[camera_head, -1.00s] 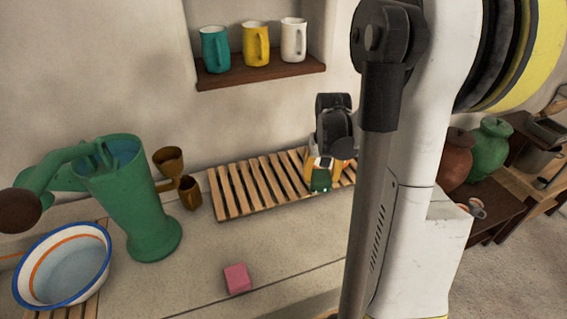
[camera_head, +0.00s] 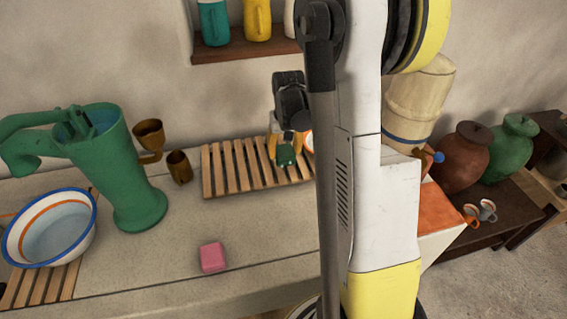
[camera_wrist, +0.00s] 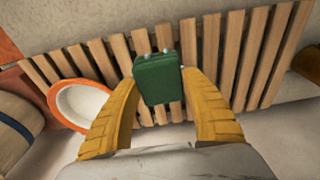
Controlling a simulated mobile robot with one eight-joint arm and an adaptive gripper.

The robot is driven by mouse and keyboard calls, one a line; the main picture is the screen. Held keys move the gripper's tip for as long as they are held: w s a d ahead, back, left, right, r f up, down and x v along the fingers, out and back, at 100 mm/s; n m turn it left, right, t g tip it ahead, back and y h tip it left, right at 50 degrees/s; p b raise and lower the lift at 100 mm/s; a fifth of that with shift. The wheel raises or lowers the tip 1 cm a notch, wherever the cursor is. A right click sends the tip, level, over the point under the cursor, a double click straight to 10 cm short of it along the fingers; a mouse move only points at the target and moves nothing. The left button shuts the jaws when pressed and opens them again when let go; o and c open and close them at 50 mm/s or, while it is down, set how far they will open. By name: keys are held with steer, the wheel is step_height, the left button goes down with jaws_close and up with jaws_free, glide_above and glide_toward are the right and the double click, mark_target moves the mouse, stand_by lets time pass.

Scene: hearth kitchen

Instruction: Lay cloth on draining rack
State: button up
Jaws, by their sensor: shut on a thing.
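My gripper (camera_wrist: 162,95), with yellow fingers, is shut on a small green folded cloth (camera_wrist: 158,78), which looks like a flat block between the fingertips. The draining rack (camera_wrist: 228,60) of pale wooden slats lies below the cloth in the wrist view. In the head view the gripper (camera_head: 284,148) and cloth (camera_head: 286,156) are over the right part of the rack (camera_head: 222,168). I cannot tell whether the cloth touches the slats. My arm hides the rack's right end in the head view.
An orange-rimmed white dish (camera_wrist: 84,104) is close beside the left finger. A green pump-like jug (camera_head: 125,170), brown cups (camera_head: 179,167), a blue-rimmed bowl (camera_head: 50,228) and a pink block (camera_head: 212,257) stand on the counter. A shelf (camera_head: 245,48) with mugs is above.

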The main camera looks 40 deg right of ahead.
mark_target(284, 160)
steer(key=shift+w+f, duration=0.2)
steer(key=shift+f+b, duration=0.85)
steer(key=shift+f, duration=1)
steer(key=shift+f, duration=0.1)
steer(key=shift+f, duration=0.15)
steer(key=o, duration=1.2)
steer(key=shift+o, duration=0.2)
